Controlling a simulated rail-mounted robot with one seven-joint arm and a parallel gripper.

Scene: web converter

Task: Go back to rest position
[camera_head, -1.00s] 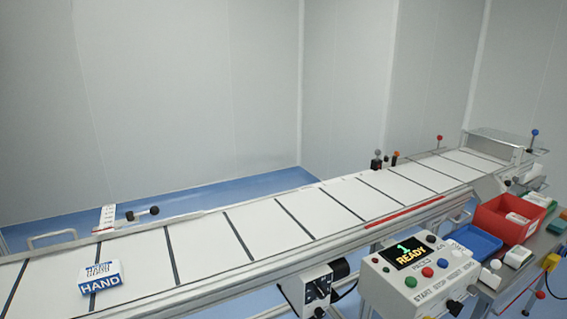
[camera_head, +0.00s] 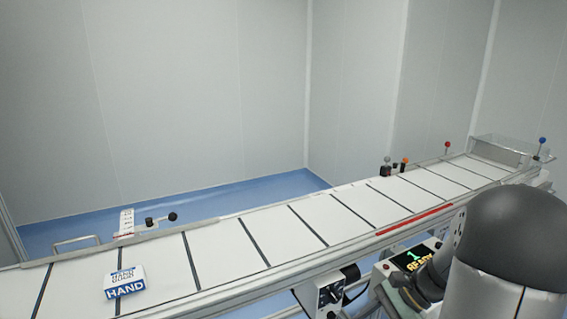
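My arm shows at the lower right of the head view, a grey rounded link with a dark joint. It stands in front of the control panel. My gripper's fingers cannot be made out, so I cannot see whether it holds anything. A white and blue box marked HAND (camera_head: 125,282) lies on the conveyor belt (camera_head: 215,258) at the left.
The control panel's screen (camera_head: 415,260) is partly covered by my arm. A grey box with a knob (camera_head: 328,293) hangs on the conveyor's near side. Small levers (camera_head: 160,219) stand along the far rail. A clear cover (camera_head: 500,148) is at the far right end.

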